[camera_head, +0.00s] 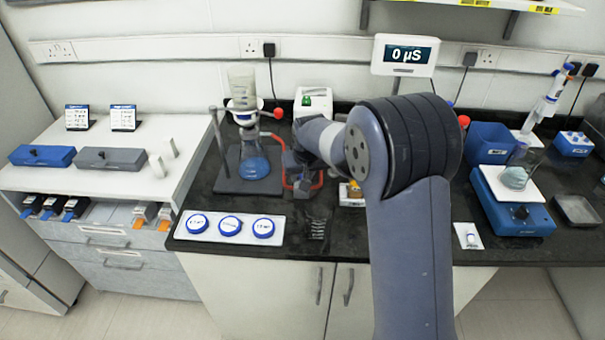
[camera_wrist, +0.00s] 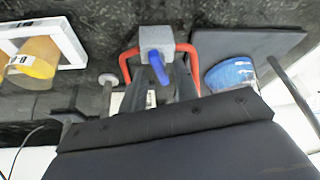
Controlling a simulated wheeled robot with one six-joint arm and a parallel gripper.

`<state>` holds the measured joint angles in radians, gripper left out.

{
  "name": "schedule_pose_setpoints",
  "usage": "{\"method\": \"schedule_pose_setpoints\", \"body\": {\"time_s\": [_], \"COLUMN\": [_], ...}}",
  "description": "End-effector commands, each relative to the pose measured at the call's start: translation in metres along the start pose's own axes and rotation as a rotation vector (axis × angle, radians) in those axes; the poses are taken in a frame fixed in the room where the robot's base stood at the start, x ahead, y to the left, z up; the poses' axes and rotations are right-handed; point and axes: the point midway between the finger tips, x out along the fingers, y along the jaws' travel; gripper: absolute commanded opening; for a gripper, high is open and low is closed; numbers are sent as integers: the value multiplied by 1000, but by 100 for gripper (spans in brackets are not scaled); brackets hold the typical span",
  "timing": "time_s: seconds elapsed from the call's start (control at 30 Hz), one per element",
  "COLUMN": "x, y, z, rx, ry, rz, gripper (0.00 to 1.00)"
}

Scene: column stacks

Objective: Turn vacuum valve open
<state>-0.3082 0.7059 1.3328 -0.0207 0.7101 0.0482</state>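The vacuum valve is a grey block (camera_wrist: 157,39) with a blue lever (camera_wrist: 160,69), seen at top centre in the wrist view. Red tubing (camera_wrist: 126,62) leaves it on both sides. In the head view the valve is mostly hidden by my arm, and red tubing (camera_head: 318,179) shows below it. My gripper (camera_wrist: 160,84) has its dark fingers apart, one on either side of the lever; I cannot tell whether they touch it. In the head view my gripper (camera_head: 299,172) is low over the bench, right of the filter flask (camera_head: 255,168).
The flask with blue liquid stands on a dark base (camera_head: 232,184) close to the left. A white pump box (camera_head: 313,102) is behind. A white tray (camera_head: 184,236) of blue-rimmed dishes lies in front. A yellow beaker (camera_wrist: 34,60) is near in the wrist view.

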Motion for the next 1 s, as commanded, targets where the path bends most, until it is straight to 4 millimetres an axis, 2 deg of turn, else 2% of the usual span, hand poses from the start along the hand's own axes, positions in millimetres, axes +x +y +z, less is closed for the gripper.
{"method": "schedule_pose_setpoints", "body": {"time_s": [0.07,0.33,0.73,1.0], "x": [0,0,0,2], "y": [0,0,0,2], "z": [0,0,0,1], "rx": [0,0,-19,-139], "ry": [0,0,0,0], "rz": [0,0,-8,-59], "gripper": [23,1,0,0]}}
